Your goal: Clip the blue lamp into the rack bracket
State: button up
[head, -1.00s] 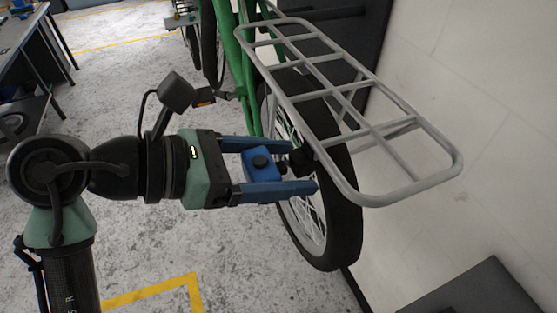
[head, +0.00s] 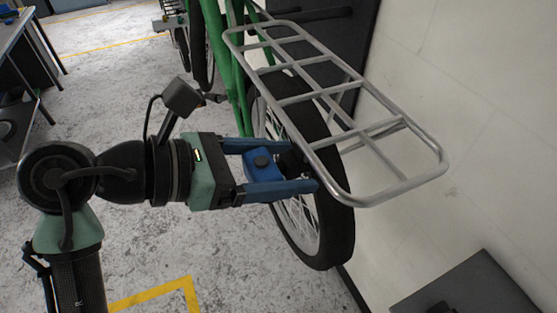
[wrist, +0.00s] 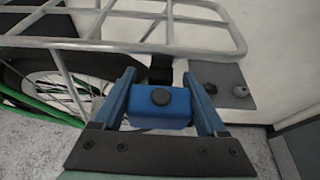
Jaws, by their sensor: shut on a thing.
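The blue lamp (head: 262,171), a small block with a black round knob, sits between the two blue fingers of my gripper (head: 308,165). My gripper is shut on it and holds it level with the rack's near edge. In the wrist view the lamp (wrist: 158,116) lies across between the fingers. The black rack bracket (head: 291,161) is at the rack's near rail, just beyond the lamp and between the fingertips. It also shows in the wrist view (wrist: 161,68). Whether lamp and bracket touch, I cannot tell.
The grey tubular rack (head: 405,188) reaches over the rear wheel (head: 340,215) of a green bike. A pale wall (head: 480,110) stands close behind on the right. A dark grey surface (head: 470,285) is at lower right. Open floor (head: 110,150) lies to the left.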

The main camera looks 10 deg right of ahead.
jog(key=shift+w+d, duration=0.1)
jog(key=shift+d, duration=0.2)
jog(key=o, duration=1.3)
jog(key=shift+o, duration=0.2)
jog(key=shift+a, duration=0.1)
